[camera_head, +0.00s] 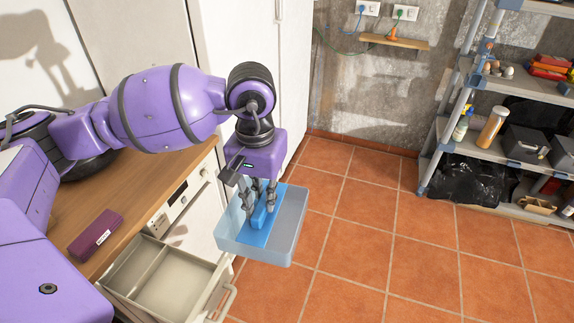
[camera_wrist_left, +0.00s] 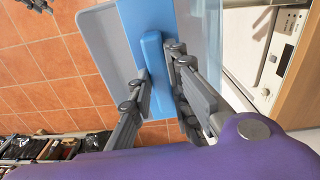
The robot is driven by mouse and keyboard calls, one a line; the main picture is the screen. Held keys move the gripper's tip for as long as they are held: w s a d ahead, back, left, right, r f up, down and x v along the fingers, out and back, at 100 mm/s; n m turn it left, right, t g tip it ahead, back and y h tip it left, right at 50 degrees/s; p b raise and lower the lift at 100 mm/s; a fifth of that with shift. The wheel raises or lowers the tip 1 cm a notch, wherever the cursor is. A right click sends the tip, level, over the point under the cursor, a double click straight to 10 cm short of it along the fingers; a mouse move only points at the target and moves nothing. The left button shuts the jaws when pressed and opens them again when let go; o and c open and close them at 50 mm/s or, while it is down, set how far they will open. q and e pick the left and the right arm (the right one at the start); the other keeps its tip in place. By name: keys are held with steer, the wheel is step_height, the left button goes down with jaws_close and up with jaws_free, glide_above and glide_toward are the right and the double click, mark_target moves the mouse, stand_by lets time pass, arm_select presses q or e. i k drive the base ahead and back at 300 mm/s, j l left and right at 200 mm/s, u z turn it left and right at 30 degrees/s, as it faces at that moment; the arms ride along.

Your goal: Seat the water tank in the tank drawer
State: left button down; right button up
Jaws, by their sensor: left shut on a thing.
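The water tank (camera_head: 287,226) is a translucent grey-blue box with a blue handle bar on top. My left gripper (camera_head: 261,207) is shut on the blue handle and holds the tank in the air over the floor, to the right of the open drawer. In the left wrist view the fingers (camera_wrist_left: 160,88) close on both sides of the handle bar, and part of the tank (camera_wrist_left: 108,45) shows beyond. The tank drawer (camera_head: 165,282) is pulled out below the counter, pale, with a divider inside and a handle at its front.
A wooden counter (camera_head: 142,178) carries a dark red box (camera_head: 95,235). A white appliance front with a dial sits under it. Shelving (camera_head: 490,150) with bottles and cases stands at the far right. The tiled floor (camera_head: 380,240) between is clear.

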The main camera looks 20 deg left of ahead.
mark_target(178, 287)
steer(key=i+l+u, duration=0.1)
steer(key=i+u, duration=0.35)
steer(key=i+l+u, duration=0.25)
steer(key=i+u, duration=0.3)
steer(key=u, duration=0.4)
steer(key=l+u, duration=0.1)
steer(key=u, duration=0.4)
steer(key=i+l+u, duration=0.1)
steer(key=u, duration=0.4)
steer(key=i+l+u, duration=0.1)
steer(key=u, duration=0.4)
